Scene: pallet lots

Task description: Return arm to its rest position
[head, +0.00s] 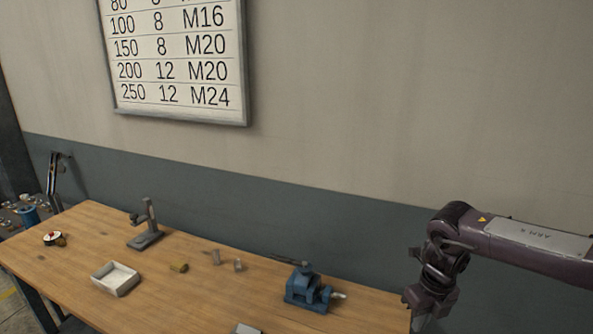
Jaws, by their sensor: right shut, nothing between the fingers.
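My right arm (535,243) comes in from the right edge, bends at a dark joint and hangs down. My right gripper (421,316) points downward at the right end of the wooden table (215,297), close to the bottom edge of the view. It is shut with nothing held. It stands to the right of the blue vise, apart from it. My left arm and gripper are not in view.
On the table are a blue vise (307,291), a grey stand (147,232), a white tray (116,279), a small brass piece (179,267) and small grey pieces (238,265). A wall chart (175,60) hangs behind. Wall space above the arm is clear.

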